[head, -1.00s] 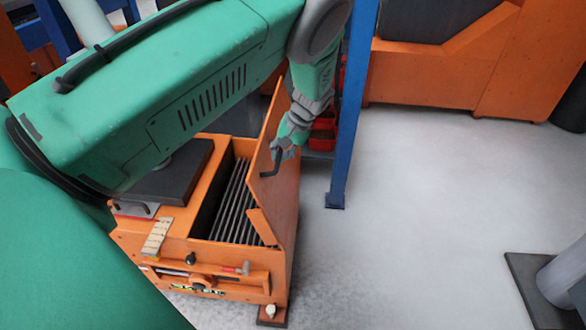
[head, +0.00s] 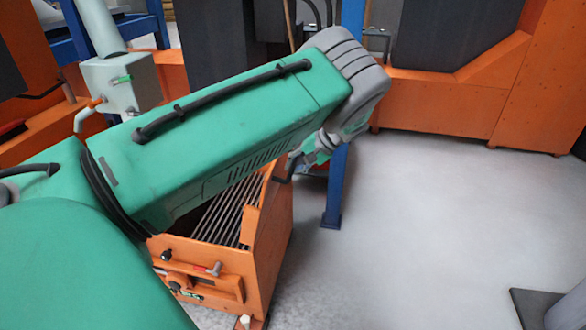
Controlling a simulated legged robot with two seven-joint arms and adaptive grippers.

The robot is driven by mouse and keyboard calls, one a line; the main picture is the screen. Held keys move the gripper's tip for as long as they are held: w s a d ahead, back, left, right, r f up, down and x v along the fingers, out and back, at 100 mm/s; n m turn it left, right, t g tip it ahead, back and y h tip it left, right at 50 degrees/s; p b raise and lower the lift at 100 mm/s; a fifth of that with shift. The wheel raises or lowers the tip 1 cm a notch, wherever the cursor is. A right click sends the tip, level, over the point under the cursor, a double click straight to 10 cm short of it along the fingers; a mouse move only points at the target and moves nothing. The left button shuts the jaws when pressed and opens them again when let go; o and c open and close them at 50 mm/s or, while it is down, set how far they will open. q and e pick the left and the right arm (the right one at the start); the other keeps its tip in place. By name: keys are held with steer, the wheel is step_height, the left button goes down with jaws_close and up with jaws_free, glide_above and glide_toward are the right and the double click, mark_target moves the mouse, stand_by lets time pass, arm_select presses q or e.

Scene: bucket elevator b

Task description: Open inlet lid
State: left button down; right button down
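The orange inlet box (head: 268,255) stands on the floor below my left arm, with dark parallel grate bars (head: 215,215) showing in its open top. The orange lid (head: 268,190) stands raised at the box's right side; my arm hides most of it. My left gripper (head: 288,172) is at the lid's upper part, small and partly covered by my arm. A dark hooked piece shows beside it, but I cannot tell whether the fingers are closed on it. My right gripper is not in view.
A blue post (head: 334,190) stands close to the right of the lid. Orange machinery (head: 450,105) lines the back. Grey floor (head: 430,230) on the right is clear up to a dark base plate (head: 535,305). A grey box with pipes (head: 120,82) stands at the back left.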

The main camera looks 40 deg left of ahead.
arm_select(q)
steer(key=shift+w+a+r, duration=0.2)
steer(key=shift+w+r, duration=0.1)
steer(key=shift+r, duration=0.2)
steer(key=c, duration=1.6)
jaws_free()
steer(key=shift+s+d+f, duration=0.1)
steer(key=shift+s+d, duration=0.05)
steer(key=shift+d, duration=0.15)
steer(key=shift+d+r, duration=0.15)
steer(key=shift+r, duration=0.1)
steer(key=v, duration=1.1)
steer(key=shift+w+d, duration=0.2)
steer(key=shift+d, duration=0.05)
steer(key=shift+a, duration=0.15)
